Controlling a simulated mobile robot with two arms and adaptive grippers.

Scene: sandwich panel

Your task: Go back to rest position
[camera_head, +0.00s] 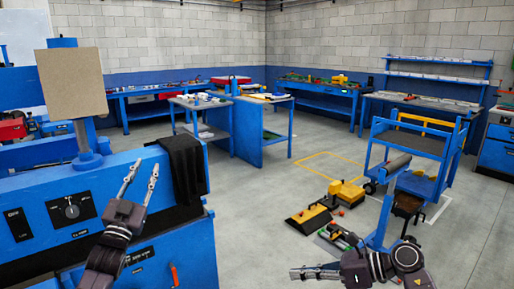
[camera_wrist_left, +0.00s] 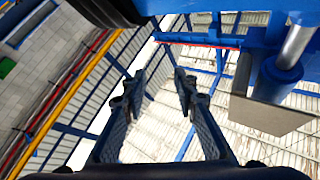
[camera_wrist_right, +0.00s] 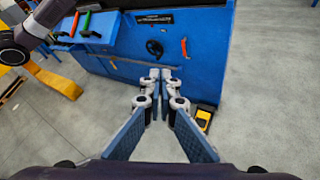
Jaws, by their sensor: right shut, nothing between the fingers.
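My left gripper (camera_head: 142,173) points upward in front of the blue machine (camera_head: 120,185) at the left. Its fingers are apart and empty, as the left wrist view (camera_wrist_left: 158,85) also shows. My right gripper (camera_head: 293,273) is low at the bottom centre, pointing left over the floor. In the right wrist view (camera_wrist_right: 160,73) its fingertips meet with nothing between them. A tan flat panel (camera_head: 72,83) stands upright on a blue post on the machine, apart from both grippers. It also shows in the left wrist view (camera_wrist_left: 268,115).
A black cloth (camera_head: 183,170) hangs over the machine's right end. A blue cart (camera_head: 415,145) stands at the right. Yellow and black items (camera_head: 345,192) lie on the floor between. Workbenches (camera_head: 205,105) line the back. Grey floor (camera_head: 255,205) is clear in the middle.

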